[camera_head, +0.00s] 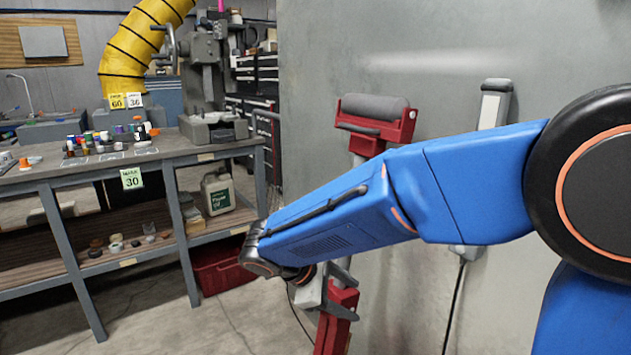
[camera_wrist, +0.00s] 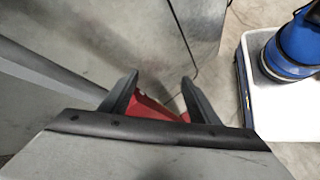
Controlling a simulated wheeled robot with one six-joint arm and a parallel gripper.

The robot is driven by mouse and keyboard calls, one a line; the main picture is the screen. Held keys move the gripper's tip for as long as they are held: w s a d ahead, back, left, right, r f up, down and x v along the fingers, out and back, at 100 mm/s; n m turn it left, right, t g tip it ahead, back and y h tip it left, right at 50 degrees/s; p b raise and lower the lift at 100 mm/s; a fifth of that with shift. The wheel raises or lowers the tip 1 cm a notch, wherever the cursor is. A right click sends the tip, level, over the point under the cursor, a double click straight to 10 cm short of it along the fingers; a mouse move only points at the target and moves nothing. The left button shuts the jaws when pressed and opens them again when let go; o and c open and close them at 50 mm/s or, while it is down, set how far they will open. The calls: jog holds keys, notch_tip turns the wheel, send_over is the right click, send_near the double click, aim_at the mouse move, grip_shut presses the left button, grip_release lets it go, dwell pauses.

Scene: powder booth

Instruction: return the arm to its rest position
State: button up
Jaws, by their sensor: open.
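My blue arm reaches from the right across the head view, in front of a grey metal wall. My gripper (camera_head: 342,287) is at its far end, low, by the red stand. In the wrist view the two dark fingers of my gripper (camera_wrist: 160,88) stand apart. No held object shows between them. A red part (camera_wrist: 155,108) shows in the gap, seemingly beyond the fingers; whether it touches them I cannot tell.
A red stand with a grey roller (camera_head: 375,107) stands close behind my arm. A grey wall panel (camera_head: 460,60) carries a white box (camera_head: 492,105) with a cable. A cluttered workbench (camera_head: 60,168) stands left, with a red crate (camera_head: 222,268) below. Floor in front is clear.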

jog(key=s+d+r+m+g+y, duration=0.1)
jog(key=s+d+m+y, duration=0.2)
jog(key=d, duration=0.5)
jog(key=s+d+r+m+g+y, duration=0.1)
jog(key=s+d+r+m, duration=0.1)
jog(key=s+d+m, duration=0.4)
jog(key=s+d+m+t+y, duration=0.3)
jog(key=s+d+m, duration=0.3)
jog(key=s, duration=0.5)
jog(key=shift+d+f+t+y, duration=0.3)
jog(key=shift+d+y, duration=0.4)
jog(key=shift+d, duration=0.1)
jog(key=shift+s, duration=0.1)
